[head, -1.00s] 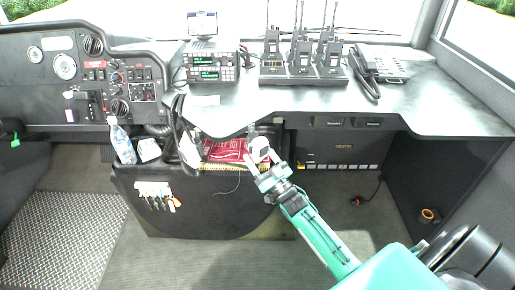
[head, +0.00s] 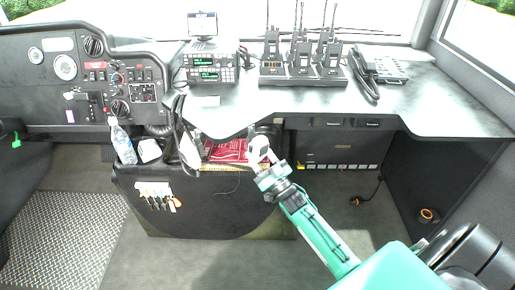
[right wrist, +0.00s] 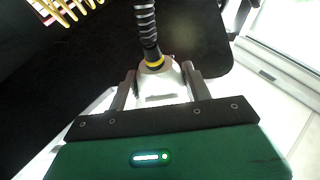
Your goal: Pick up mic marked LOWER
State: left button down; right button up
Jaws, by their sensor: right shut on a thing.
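My right gripper (head: 262,152) is at the front edge of the counter, beside the open bin in its front. In the right wrist view the two fingers (right wrist: 160,88) are closed on the sides of a pale mic body (right wrist: 157,76). A black coiled cord (right wrist: 146,24) with a yellow ring at its base runs up from this mic. No label can be read on it, so I cannot tell whether it says LOWER. In the head view the gripper mostly hides the mic. My left gripper is not in view.
The bin holds a red booklet (head: 226,150). Dark cords (head: 180,112) hang left of it. A water bottle (head: 123,143) stands further left. Radios in a charger (head: 302,78) and a desk phone (head: 385,70) stand on the counter. The floor right of the bin is mostly free.

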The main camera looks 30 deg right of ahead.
aim_at(264, 149)
jog(key=shift+r+p, duration=1.55)
jog(key=shift+r, duration=0.6)
jog(key=shift+s+d+r+p, duration=0.1)
jog(key=shift+s+p, duration=0.55)
jog(key=shift+s, duration=0.15)
jog(key=s+p, duration=0.1)
jog(key=s, duration=0.2)
jog(key=s+p, duration=0.1)
jog(key=s, duration=0.1)
jog(key=shift+s+d+r+p, duration=0.2)
jog(key=shift+d+r+p, duration=0.05)
jog(key=shift+d+p, duration=0.15)
